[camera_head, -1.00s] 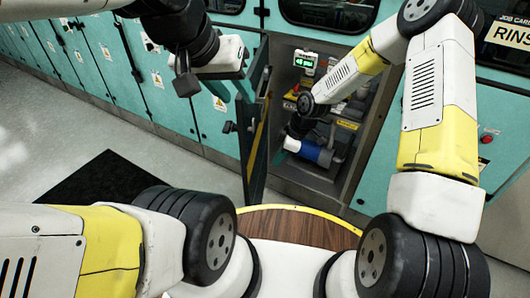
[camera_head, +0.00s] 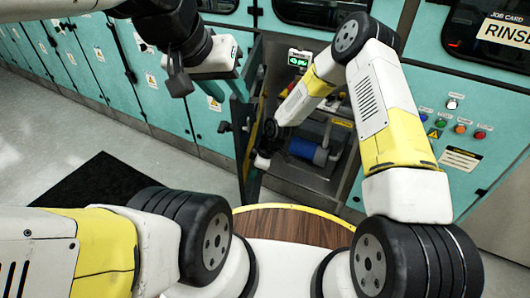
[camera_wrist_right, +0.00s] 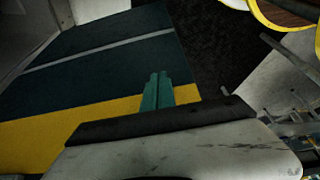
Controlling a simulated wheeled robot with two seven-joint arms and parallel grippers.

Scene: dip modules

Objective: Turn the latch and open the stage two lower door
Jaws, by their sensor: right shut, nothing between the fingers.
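The stage two lower door (camera_head: 246,150) stands swung out from its bay and shows nearly edge-on. A dark latch handle (camera_head: 225,127) sticks out from its outer side. In the right wrist view, a dark panel with a yellow band (camera_wrist_right: 40,125), apparently the door's inner face, fills the left. My right gripper (camera_wrist_right: 157,78) is shut and empty in front of this panel; contact cannot be told. In the head view its fingers are hidden below my right wrist. My left gripper (camera_head: 238,88) hangs near the door's top; its finger spacing is unclear.
The open bay holds a blue cylinder (camera_head: 303,149) and pipes, with a small green display (camera_head: 298,61) above. Teal cabinets run along both sides. A button panel (camera_head: 455,122) is at right. A black mat (camera_head: 95,190) lies on the clear floor at left.

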